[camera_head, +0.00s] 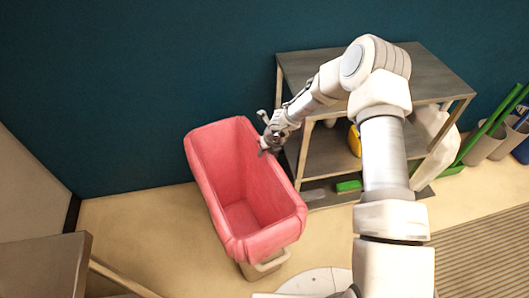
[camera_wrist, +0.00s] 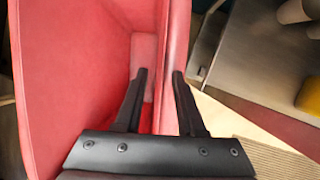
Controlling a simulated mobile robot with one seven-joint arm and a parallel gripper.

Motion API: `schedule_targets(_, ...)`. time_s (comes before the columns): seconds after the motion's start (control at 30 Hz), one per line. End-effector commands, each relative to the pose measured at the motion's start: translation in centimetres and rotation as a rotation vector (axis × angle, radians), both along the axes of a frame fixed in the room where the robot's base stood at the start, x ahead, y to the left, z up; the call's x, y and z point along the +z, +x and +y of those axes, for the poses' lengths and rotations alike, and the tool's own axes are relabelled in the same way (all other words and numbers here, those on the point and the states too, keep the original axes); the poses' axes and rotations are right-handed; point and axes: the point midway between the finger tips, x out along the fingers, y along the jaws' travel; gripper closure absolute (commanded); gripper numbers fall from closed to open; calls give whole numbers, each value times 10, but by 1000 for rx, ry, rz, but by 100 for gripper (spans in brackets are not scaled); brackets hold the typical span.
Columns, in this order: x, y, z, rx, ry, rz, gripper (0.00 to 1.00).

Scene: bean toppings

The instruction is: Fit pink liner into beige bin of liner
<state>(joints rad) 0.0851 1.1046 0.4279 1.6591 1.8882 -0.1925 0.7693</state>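The pink liner (camera_head: 222,158) lies inside the beige bin (camera_head: 266,266) and folds over its rim on all visible sides. Only the bin's lower front with a handle shows below the liner. My gripper (camera_head: 267,148) is at the liner's right rim, toward the back. In the wrist view my gripper (camera_wrist: 160,74) is open, with its fingers apart on either side of the liner's right edge (camera_wrist: 177,45). The left finger is over the inside and the right finger is by the outer side. I cannot tell whether either finger touches the liner.
A grey shelf unit (camera_head: 440,72) stands close to the right of the bin, with a yellow item (camera_head: 354,140) and a green brush (camera_head: 348,186) on it. A dark blue wall (camera_head: 130,90) is behind. Floor left of the bin (camera_head: 140,225) is clear.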

Motion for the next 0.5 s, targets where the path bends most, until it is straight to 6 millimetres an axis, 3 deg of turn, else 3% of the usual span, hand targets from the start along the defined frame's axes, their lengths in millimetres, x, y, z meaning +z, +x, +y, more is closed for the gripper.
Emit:
schedule_targets(0.2, 56, -16, -13, -3, 0, -2, 62)
schedule_targets(0.5, 117, -38, -27, -3, 0, -2, 62)
